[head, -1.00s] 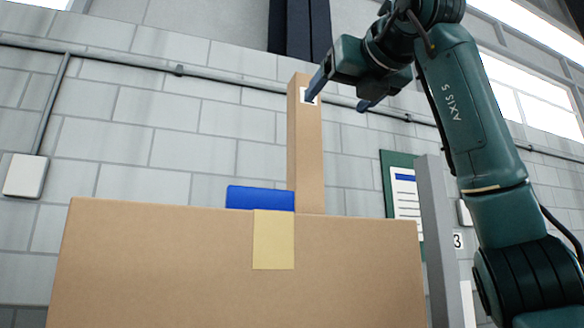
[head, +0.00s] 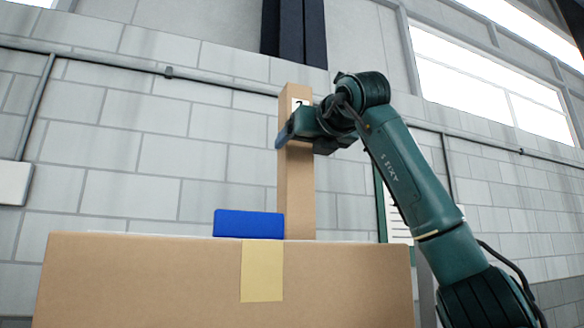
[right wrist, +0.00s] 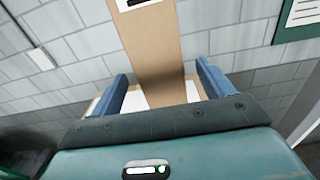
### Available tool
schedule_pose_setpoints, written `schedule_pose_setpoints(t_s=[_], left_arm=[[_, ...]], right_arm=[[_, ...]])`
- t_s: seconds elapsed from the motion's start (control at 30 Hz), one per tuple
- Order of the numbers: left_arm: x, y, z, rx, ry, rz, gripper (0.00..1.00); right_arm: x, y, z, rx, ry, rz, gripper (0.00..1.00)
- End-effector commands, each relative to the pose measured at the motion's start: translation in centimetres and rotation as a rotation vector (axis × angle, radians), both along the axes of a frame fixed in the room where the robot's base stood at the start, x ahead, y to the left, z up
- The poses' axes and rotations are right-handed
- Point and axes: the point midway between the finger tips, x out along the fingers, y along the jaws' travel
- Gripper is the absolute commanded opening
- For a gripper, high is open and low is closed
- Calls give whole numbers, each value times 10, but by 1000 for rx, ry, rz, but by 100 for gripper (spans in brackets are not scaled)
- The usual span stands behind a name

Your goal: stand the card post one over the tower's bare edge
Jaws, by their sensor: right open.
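A tall, narrow card post (head: 296,195) stands upright in the head view, with its foot hidden behind the top edge of a big cardboard box. A white label (head: 299,104) near its top bears a dark mark, partly hidden by my arm. My right gripper (head: 306,142) is at the post's upper part, below the label. In the right wrist view the post (right wrist: 155,50) runs between the two blue fingers of this gripper (right wrist: 163,87), which are open with a gap on each side. My left gripper is not in view.
The big cardboard box (head: 140,280) with a yellow tape strip (head: 262,270) fills the lower front. A blue piece (head: 248,224) shows above its edge, just left of the post. A green-framed notice (head: 396,215) is on the brick wall behind, right of the post.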

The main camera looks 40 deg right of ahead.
Motion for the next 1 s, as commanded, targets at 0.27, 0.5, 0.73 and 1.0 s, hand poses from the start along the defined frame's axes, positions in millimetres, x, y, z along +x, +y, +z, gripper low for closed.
schedule_pose_setpoints(t_s=[0.27, 0.5, 0.73, 1.0], left_arm=[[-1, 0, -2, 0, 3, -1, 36], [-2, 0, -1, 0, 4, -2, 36], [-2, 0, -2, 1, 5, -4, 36], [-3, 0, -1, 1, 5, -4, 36]], right_arm=[[1, -1, 0, 0, -1, 0, 77], [1, 0, 0, 0, -1, 0, 57], [1, 0, 0, 0, -1, 0, 38], [1, 0, 0, -1, -3, 1, 28]])
